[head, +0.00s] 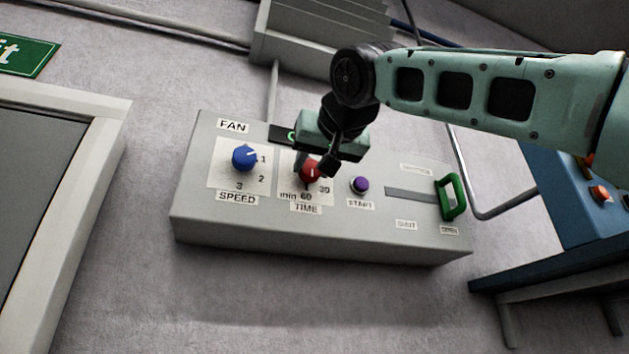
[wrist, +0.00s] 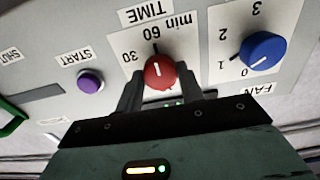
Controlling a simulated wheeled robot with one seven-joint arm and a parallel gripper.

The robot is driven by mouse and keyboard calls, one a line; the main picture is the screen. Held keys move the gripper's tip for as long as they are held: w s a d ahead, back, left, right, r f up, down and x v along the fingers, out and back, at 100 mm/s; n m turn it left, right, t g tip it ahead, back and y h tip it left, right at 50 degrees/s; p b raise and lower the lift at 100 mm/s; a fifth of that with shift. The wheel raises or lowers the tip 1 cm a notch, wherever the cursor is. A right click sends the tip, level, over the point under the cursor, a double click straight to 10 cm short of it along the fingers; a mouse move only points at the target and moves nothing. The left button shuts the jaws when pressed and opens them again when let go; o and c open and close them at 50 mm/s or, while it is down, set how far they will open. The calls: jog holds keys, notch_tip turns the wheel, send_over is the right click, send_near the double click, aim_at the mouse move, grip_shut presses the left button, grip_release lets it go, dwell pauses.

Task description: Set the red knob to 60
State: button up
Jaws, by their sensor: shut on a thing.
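The red knob (head: 309,171) sits on the TIME plate of the grey FAN panel (head: 340,236). It also shows in the wrist view (wrist: 158,72), where the panel's lettering is upside down. My gripper (wrist: 158,92) has one finger on each side of the knob and is shut on it. The knob's white line points up in the wrist view, roughly toward the "60" mark (wrist: 150,33). I cannot tell whether it lines up exactly. The "30" mark (wrist: 130,57) is to its left there. In the head view my gripper partly covers the knob and its scale.
The blue SPEED knob (head: 244,157) and the purple START button (head: 359,185) flank the red knob. A green slider handle (head: 452,197) stands out at the panel's right. A blue console (head: 570,205) is further right, and a grey-framed opening (head: 75,200) is at left.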

jog(key=shift+f, duration=0.15)
jog(key=o, duration=1)
jog(key=b+v, duration=0.4)
jog(key=v, duration=1.3)
jog(key=shift+s, duration=0.2)
jog(key=shift+b, duration=0.3)
